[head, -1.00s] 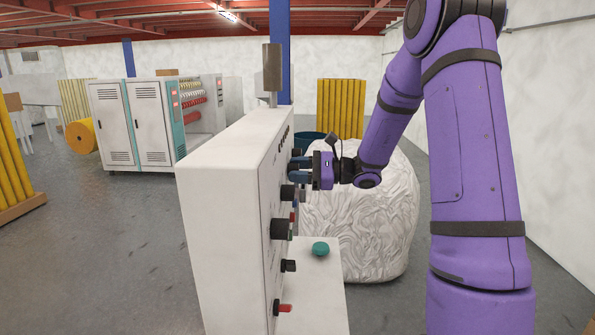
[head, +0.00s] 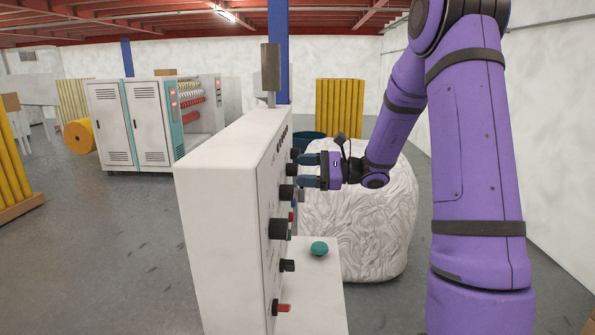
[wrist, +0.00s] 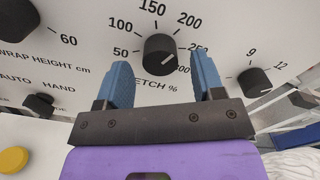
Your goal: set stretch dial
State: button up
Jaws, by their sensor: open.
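The stretch dial (wrist: 160,50) is a black round knob on the white panel, above the words "STRETCH %", with a scale up to 300 around it. Its pale pointer line is on its lower right side, toward the high end of the scale; the exact value is unclear. My gripper (head: 304,171) has two blue fingers facing the panel. In the wrist view the fingers stand apart on either side of the dial, with gaps to it, and nothing is held. In the head view the fingertips are slightly off the panel face.
The wrap height knob (wrist: 18,18) is left of the dial, and another knob (wrist: 254,82) is at right. An auto/hand switch (wrist: 38,105) sits below left. The control box (head: 225,200) has a shelf with a green button (head: 319,248). A white wrapped load (head: 375,230) stands behind my gripper.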

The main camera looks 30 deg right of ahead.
jog(key=v, duration=0.8)
jog(key=shift+d, duration=0.2)
jog(key=shift+s, duration=0.15)
jog(key=s+a+r+n+g+h, duration=0.2)
jog(key=s+a+n+g, duration=0.2)
jog(key=s+a, duration=0.3)
jog(key=s+a+r+n+g+h, duration=0.25)
jog(key=s+a+n+g, duration=0.2)
jog(key=a, duration=0.45)
jog(key=s+a+r+n+t+h, duration=0.1)
jog(key=s+r+n+t+h, duration=0.2)
jog(key=s+n+h, duration=0.7)
jog(key=s+t, duration=0.1)
jog(key=s, duration=0.4)
